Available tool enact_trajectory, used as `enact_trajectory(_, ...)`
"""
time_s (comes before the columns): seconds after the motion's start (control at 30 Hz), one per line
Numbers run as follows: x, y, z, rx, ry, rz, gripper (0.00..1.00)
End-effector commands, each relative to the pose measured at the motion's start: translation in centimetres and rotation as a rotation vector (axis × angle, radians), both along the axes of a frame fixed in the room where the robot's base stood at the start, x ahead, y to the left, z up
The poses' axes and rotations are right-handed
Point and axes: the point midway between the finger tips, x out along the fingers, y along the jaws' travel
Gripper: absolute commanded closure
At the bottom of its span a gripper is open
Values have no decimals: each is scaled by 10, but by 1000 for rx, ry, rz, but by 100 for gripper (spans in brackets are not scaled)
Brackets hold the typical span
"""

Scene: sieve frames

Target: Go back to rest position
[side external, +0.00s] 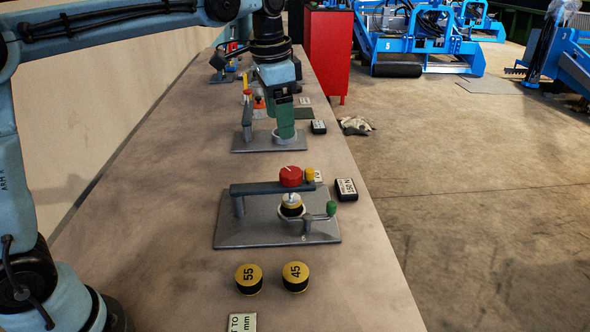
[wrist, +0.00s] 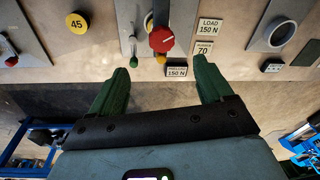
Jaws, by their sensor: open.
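My gripper (side external: 285,134) hangs with its green fingers down at the middle of the bench in the side external view, in front of the farther grey fixture from this angle. In the wrist view my gripper (wrist: 162,72) is open, with nothing between its fingers. The nearer fixture (side external: 230,232) has a grey bar with a red knob (side external: 291,176), a yellow knob (side external: 309,174) and a green knob (side external: 331,207). A red knob (wrist: 162,39) also shows beyond my fingers in the wrist view.
Yellow-topped discs marked 55 (side external: 249,278) and 45 (side external: 295,276) stand near the front. The farther fixture (side external: 245,148) is partly hidden by my gripper. A small dark block (side external: 346,190) sits by the bench's right edge. A red cabinet (side external: 328,55) stands beyond that edge.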

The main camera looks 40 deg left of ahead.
Motion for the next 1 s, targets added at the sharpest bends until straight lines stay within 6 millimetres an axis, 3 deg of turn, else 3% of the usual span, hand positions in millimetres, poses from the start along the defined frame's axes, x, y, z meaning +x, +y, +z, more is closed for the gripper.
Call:
enact_trajectory(0.27, -57, 9, -11, -44, -176, 191, 20)
enact_trajectory(0.6, -123, 18, -57, -132, -381, 410, 20)
enact_trajectory(0.8, -147, 20, -83, -180, -462, 494, 20)
enact_trajectory(1.0, -153, 21, -92, -197, -489, 521, 20)
